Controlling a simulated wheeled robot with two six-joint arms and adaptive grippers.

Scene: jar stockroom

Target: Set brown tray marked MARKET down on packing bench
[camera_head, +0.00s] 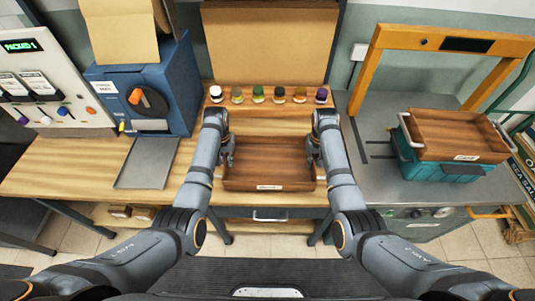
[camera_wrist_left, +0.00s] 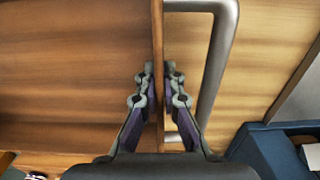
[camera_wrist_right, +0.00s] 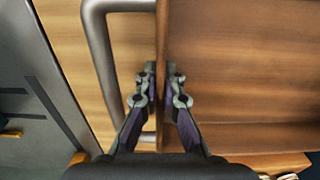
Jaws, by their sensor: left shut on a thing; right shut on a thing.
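The brown wooden tray (camera_head: 268,160) is at the front middle of the packing bench (camera_head: 75,165), with a small white label on its near side whose text is too small to read. The tray looks empty. My left gripper (camera_head: 229,160) is shut on its left wall, and my right gripper (camera_head: 312,158) is shut on its right wall. In the left wrist view the tray wall (camera_wrist_left: 157,60) runs between the fingers (camera_wrist_left: 160,95), with a metal handle beside it. The right wrist view shows the same at the right wall (camera_wrist_right: 162,50). I cannot tell whether the tray touches the bench.
Several small jars (camera_head: 258,94) stand in a row behind the tray. A metal plate (camera_head: 147,163) and a blue machine (camera_head: 150,85) are at left. At right, another brown tray (camera_head: 455,133) sits on a teal crate (camera_head: 440,170) under an orange frame (camera_head: 370,65).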

